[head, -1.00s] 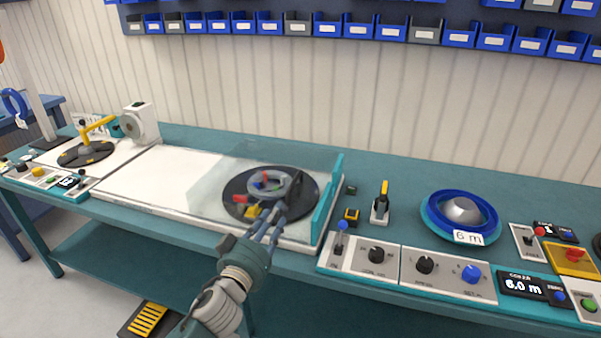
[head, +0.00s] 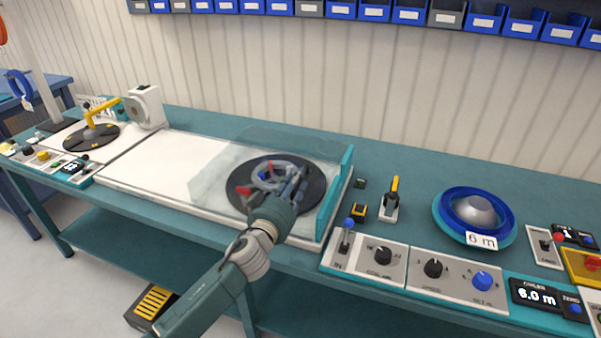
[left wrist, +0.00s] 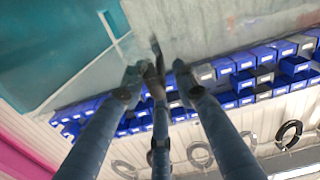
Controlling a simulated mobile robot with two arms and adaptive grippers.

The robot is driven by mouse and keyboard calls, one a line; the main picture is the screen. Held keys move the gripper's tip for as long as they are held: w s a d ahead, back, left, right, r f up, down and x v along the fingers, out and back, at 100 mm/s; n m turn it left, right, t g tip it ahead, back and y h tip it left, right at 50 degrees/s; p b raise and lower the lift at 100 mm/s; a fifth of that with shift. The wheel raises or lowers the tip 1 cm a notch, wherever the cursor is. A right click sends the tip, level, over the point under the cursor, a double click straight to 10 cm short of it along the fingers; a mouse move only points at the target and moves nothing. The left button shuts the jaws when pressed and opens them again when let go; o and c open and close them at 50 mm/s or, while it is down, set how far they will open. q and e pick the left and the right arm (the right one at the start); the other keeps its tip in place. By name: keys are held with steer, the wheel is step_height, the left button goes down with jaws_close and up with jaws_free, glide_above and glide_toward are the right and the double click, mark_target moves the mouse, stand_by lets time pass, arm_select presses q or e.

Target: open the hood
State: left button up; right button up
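The hood (head: 212,183) is a clear panel over the round black turntable (head: 240,190), with a teal upright (head: 335,195) at its right end. It appears down over the turntable. A grey ring with red and blue parts shows through it. My left gripper (head: 293,183) is in front of the hood, its fingers extended towards it. In the left wrist view the fingers (left wrist: 155,75) are apart, against a see-through panel (left wrist: 190,30); whether they touch it, I cannot tell. The dark handle is hidden behind the fingers. My right gripper is not in view.
To the right stand a control panel (head: 383,258) with a blue-topped lever and knobs, a yellow-black tool (head: 391,198) and a blue reel (head: 447,215). A yellow crank (head: 100,112) stands at the left. Blue bins line the wall. The white board left of the hood is clear.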

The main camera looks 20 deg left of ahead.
arm_select(q)
steer(key=shift+w, duration=1.75)
jaws_close()
